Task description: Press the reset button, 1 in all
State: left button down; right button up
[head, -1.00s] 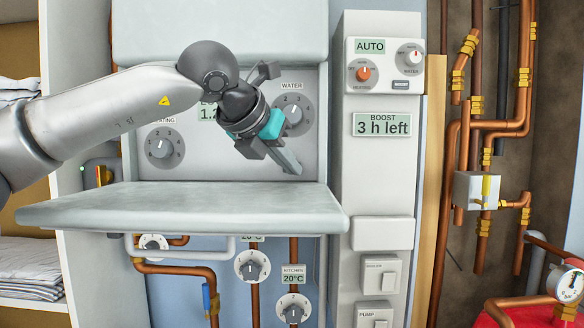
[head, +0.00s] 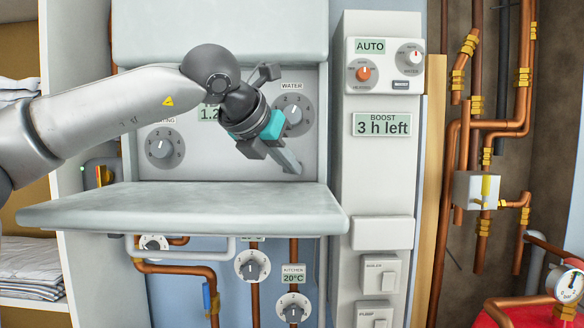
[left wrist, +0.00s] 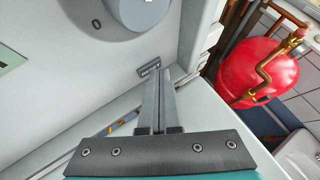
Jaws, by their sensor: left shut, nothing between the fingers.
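My left gripper (head: 292,167) is shut and empty in front of the grey boiler panel (head: 222,163), below the WATER dial (head: 293,113) and above the open flap. In the left wrist view its two fingers (left wrist: 170,72) lie together and point at the panel's lower corner. A small grey rectangular piece (left wrist: 149,68) sits on the panel just left of the fingertips. It may be the reset button, but no label on it is readable. Whether the fingertips touch it I cannot tell. In the head view my gripper hides that spot. My right gripper is not in view.
The flap (head: 180,207) juts out below the gripper. The other dial (head: 164,147) and a partly hidden display (head: 209,113) are to the left. A controller column (head: 377,200) with switches stands to the right. Copper pipes (head: 478,150) and a red tank (left wrist: 255,66) lie beyond.

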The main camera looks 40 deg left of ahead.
aim_at(289, 188)
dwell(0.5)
pick_arm(q)
jog(key=shift+s+d+b, duration=0.2)
jog(key=shift+d+b, duration=0.05)
jog(key=shift+b, duration=0.2)
jog(key=shift+s+d, duration=0.2)
jog(key=shift+s, duration=0.1)
jog(key=shift+s+b, duration=0.1)
jog(key=shift+b, duration=0.2)
jog(key=shift+s+d+b, duration=0.25)
jog(key=shift+d+b, duration=0.05)
jog(key=shift+s+d+b, duration=0.75)
jog(key=shift+s+d, duration=0.1)
jog(key=shift+s, duration=0.15)
jog(key=shift+s+d+b, duration=0.3)
jog(key=shift+s+d, duration=0.2)
jog(key=shift+s, duration=0.1)
